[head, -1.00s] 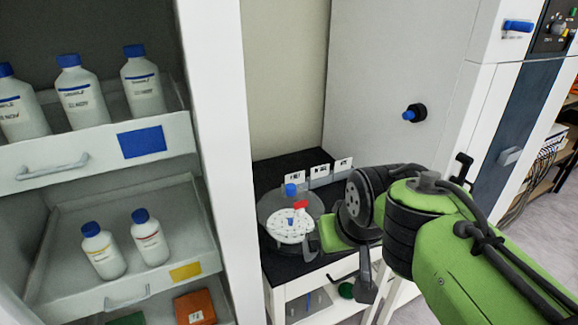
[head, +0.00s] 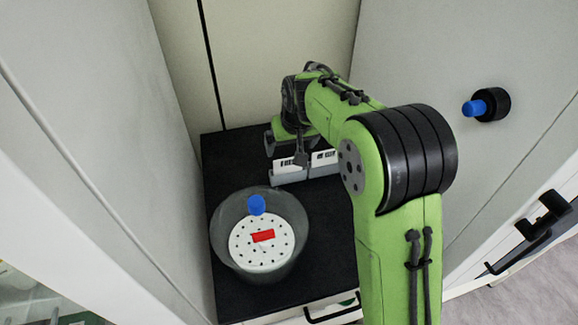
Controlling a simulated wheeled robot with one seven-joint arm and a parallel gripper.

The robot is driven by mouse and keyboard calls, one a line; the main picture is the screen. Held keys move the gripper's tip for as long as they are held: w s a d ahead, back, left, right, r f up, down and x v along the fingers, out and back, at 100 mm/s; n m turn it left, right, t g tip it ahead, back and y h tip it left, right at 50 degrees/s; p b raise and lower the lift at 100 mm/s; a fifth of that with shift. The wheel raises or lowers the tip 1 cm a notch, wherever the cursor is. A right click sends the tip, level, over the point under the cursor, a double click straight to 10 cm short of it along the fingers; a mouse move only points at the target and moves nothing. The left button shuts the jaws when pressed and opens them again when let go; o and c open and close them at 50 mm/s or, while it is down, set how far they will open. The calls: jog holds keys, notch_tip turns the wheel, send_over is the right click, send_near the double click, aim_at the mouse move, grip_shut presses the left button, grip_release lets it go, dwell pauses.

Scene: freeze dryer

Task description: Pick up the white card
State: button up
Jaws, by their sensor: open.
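White cards with black print stand in a grey holder (head: 290,179) at the back of a black-topped table. One white card (head: 288,166) shows at the left and another white card (head: 324,157) to its right. My gripper (head: 286,150) is open, just above and behind the left card, its dark fingers pointing down. I cannot tell whether a finger touches the card. My arm hides the right end of the holder.
A grey round vessel (head: 284,203) with a white perforated disc (head: 262,255), a blue cap (head: 256,204) and a red block (head: 262,236) stands in front on the black tabletop (head: 230,170). White walls close in on both sides. A blue-tipped black knob (head: 490,105) sticks out at right.

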aim_at(288, 159)
jog(key=x, duration=0.3)
jog(key=b+x, duration=0.1)
jog(key=x, duration=0.2)
jog(key=shift+w+d+f, duration=0.15)
jog(key=shift+w+f, duration=0.1)
jog(key=shift+w, duration=0.05)
jog(key=b+x, duration=0.1)
jog(key=x, duration=0.4)
jog(key=shift+w+f+b, duration=0.1)
jog(key=shift+f+b, duration=0.2)
jog(key=shift+b, duration=0.1)
jog(key=shift+r, duration=0.1)
jog(key=c, duration=0.7)
jog(key=shift+r, duration=0.15)
jog(key=shift+c, duration=0.2)
notch_tip(288, 159, up, 10)
jog(key=p, duration=0.3)
